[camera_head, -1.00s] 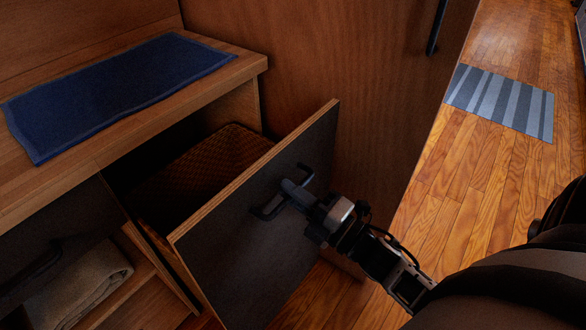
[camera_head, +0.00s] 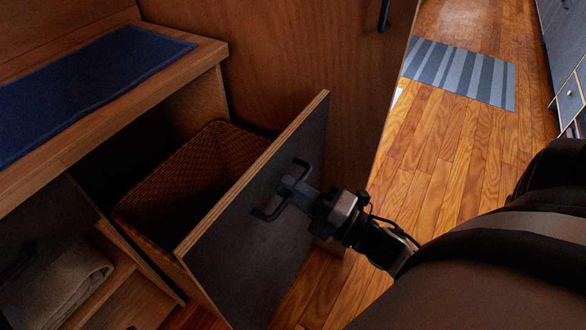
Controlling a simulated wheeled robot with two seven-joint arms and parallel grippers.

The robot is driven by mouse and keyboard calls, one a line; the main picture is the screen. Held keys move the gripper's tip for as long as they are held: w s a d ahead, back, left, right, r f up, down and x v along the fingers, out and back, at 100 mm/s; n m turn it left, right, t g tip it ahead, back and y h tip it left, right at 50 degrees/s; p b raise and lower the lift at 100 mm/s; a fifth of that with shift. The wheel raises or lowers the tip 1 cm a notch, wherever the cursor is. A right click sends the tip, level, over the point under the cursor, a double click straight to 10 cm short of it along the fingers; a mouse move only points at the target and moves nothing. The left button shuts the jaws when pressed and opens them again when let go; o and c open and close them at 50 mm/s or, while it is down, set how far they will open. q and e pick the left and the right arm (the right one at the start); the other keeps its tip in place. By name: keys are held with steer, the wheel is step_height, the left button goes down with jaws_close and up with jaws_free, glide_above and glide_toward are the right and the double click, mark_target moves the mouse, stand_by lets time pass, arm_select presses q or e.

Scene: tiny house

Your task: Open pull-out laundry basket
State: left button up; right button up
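The pull-out laundry basket drawer has a dark front panel (camera_head: 255,225) with a wooden edge, and it stands out from the bench cabinet. A woven basket (camera_head: 190,175) shows in the gap behind the panel. A dark handle (camera_head: 268,212) is fixed to the panel. My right gripper (camera_head: 293,190) is at the handle, its fingers around the bar and seemingly closed on it. The finger gap is partly hidden by the gripper body. My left gripper is not in view.
A wooden bench top (camera_head: 215,55) carries a blue mat (camera_head: 80,85). A folded towel (camera_head: 65,285) lies on a lower shelf at the left. A tall wooden panel (camera_head: 270,60) stands behind the drawer. A striped rug (camera_head: 460,72) lies on the open wooden floor (camera_head: 440,135) at the right.

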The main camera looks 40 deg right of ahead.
stand_by(0.4)
steer(key=shift+s+d, duration=0.1)
steer(key=shift+s, duration=0.05)
steer(key=v, duration=1.5)
steer(key=shift+s+b, duration=0.25)
steer(key=shift+b, duration=0.15)
steer(key=shift+d+f, duration=0.1)
steer(key=shift+f, duration=0.1)
